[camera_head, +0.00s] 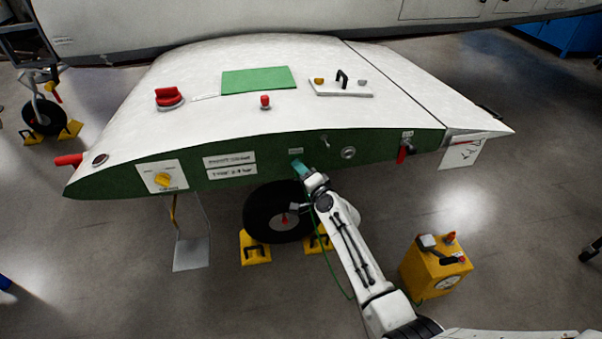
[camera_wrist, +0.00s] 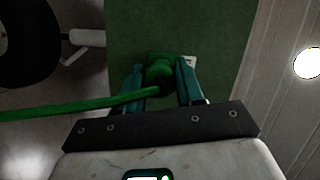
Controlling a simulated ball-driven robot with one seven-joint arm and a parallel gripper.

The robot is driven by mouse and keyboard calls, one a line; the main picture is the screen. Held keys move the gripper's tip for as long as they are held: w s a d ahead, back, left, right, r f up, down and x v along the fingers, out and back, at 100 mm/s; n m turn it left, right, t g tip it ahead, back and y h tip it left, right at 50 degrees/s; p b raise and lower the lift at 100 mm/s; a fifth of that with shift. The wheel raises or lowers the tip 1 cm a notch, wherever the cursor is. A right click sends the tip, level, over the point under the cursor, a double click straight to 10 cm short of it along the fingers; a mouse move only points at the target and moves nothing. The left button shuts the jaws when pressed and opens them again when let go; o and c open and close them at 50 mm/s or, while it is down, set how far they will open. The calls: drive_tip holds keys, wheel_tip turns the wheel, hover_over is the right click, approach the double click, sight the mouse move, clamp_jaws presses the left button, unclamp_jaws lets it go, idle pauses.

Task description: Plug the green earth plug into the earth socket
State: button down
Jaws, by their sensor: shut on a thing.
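The green earth plug (camera_wrist: 160,75) sits between the two teal fingers of my gripper (camera_wrist: 161,84) in the wrist view, and the fingers are shut on it. Its green cable (camera_wrist: 70,109) runs off to the left. The plug's front end is at the green panel, by a small white label (camera_wrist: 188,60). I cannot tell whether it is seated in the socket, as the plug and fingers hide the socket. In the head view my gripper (camera_head: 299,167) is at the wing's green front face, just below a small white label (camera_head: 295,151).
The white wing (camera_head: 200,60) carries a red knob (camera_head: 168,96) and a green pad (camera_head: 258,79). A black wheel (camera_head: 270,212) with yellow chocks (camera_head: 255,249) stands under it, left of my arm. A yellow box (camera_head: 434,270) stands on the floor to the right.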

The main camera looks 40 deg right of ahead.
drive_tip(key=shift+w+d+r, duration=0.2)
drive_tip(key=shift+w+r, duration=0.05)
drive_tip(key=shift+r, duration=0.05)
drive_tip(key=c, duration=1.1)
unclamp_jaws()
drive_tip(key=shift+d+f, duration=0.1)
drive_tip(key=shift+o, duration=0.9)
drive_tip(key=shift+w+d+f, duration=0.1)
drive_tip(key=shift+w, duration=0.05)
drive_tip(key=o, duration=0.4)
drive_tip(key=shift+f, duration=0.1)
drive_tip(key=shift+o, duration=0.2)
drive_tip(key=shift+s+a, duration=0.2)
drive_tip(key=p+v, duration=0.1)
drive_tip(key=v, duration=0.6)
